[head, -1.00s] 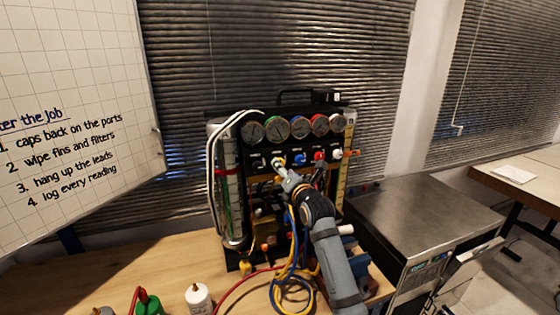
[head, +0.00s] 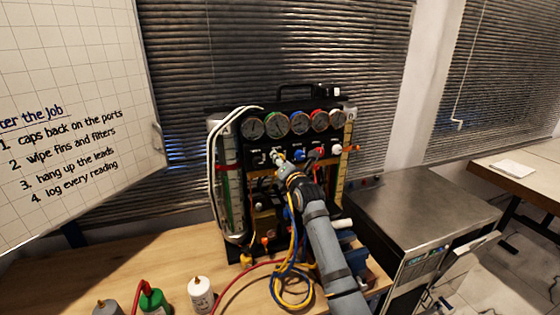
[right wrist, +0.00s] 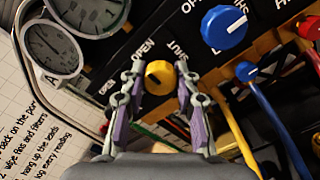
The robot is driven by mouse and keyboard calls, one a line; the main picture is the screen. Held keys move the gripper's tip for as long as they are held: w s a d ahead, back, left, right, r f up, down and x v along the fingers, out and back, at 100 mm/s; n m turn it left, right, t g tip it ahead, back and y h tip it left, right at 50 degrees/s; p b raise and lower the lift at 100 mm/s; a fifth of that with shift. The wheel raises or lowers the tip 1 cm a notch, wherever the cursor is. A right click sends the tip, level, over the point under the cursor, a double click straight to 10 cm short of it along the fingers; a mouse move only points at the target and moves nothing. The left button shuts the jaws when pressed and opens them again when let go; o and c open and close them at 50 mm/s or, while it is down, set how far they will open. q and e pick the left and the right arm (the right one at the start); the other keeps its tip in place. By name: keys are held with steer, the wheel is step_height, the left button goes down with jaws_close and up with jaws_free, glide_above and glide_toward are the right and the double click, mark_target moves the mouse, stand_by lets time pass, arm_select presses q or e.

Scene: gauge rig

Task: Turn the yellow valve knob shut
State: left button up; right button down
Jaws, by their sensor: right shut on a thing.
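The yellow valve knob (right wrist: 159,77) sits on the black panel of the gauge rig (head: 255,141), with OPEN and SHUT lettering beside it in the right wrist view. A dark mark shows on the knob's face. My right gripper (right wrist: 158,82) has one finger on each side of the knob and is shut on it. In the head view my right gripper (head: 278,160) reaches the panel below the gauges and mostly hides the knob. My left gripper is not in view.
A blue knob (right wrist: 225,27) sits to the right of the yellow one. Several gauges (head: 299,122) line the rig's top. Blue and yellow hoses (head: 292,270) hang in front, near my arm. Bottles (head: 200,294) stand on the bench, and a metal cabinet (head: 420,205) is at right.

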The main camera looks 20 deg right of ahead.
steer(key=shift+m, duration=0.3)
steer(key=m, duration=0.3)
steer(key=shift+m, duration=0.3)
steer(key=m, duration=0.4)
steer(key=shift+m, duration=0.3)
steer(key=m, duration=0.4)
steer(key=shift+m, duration=0.3)
steer(key=shift+m+p, duration=0.45)
steer(key=shift+m, duration=1.75)
steer(key=c, duration=1)
jaws_free()
